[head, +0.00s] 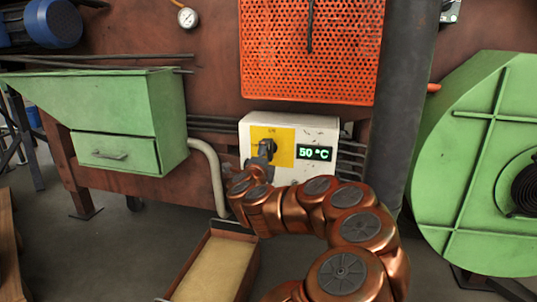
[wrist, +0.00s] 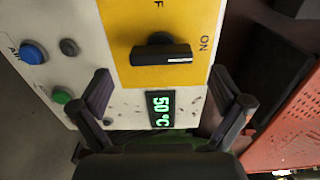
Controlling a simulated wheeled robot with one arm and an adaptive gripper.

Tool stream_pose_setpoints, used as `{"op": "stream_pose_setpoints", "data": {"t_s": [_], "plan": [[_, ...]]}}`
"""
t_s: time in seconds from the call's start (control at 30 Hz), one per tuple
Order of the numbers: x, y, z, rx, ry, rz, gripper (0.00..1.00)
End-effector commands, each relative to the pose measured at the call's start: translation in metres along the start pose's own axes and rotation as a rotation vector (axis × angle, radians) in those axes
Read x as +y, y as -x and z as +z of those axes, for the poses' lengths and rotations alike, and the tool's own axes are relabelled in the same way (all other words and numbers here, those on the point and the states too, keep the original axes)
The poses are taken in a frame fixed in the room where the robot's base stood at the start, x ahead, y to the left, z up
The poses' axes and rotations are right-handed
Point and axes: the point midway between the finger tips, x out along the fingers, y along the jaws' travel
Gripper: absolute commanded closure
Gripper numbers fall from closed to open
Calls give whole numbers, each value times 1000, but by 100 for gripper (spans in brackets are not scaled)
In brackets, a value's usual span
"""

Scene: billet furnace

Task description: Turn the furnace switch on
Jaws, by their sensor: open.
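The furnace switch is a black rotary knob (wrist: 160,53) on a yellow plate (wrist: 125,72). In the wrist view its bar lies across the picture, with a white mark at its right end, on the side of the "ON" lettering. Part of another label shows at the top edge. My gripper (wrist: 161,86) is open, its two fingers apart in front of the control box, with the knob beyond and between them, apparently untouched. In the head view the knob (head: 266,147) is partly hidden by my gripper (head: 262,160).
The white control box (head: 322,133) has a display (head: 315,153) reading 50 °C. Blue (wrist: 33,53) and green (wrist: 61,96) buttons sit at left in the wrist view. An orange perforated panel (head: 275,60) hangs above the box. An open tray (head: 246,277) stands below.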

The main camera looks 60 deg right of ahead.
Motion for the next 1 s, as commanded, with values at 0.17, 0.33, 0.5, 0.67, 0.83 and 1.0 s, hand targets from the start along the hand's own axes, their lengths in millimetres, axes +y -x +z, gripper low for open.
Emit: {"op": "stream_pose_setpoints", "data": {"t_s": [0.17, 0.33, 0.5, 0.67, 0.83, 1.0], "plan": [[0, 22, 1, -4, 0, 1, 0], [-2, 41, 1, -3, 0, -3, 0], [-3, 51, 4, -9, 0, -3, 0], [-2, 59, 2, -7, 0, -3, 0], [-1, 65, 1, -3, 0, -2, 0], [0, 67, 0, -1, 0, -1, 0]]}}
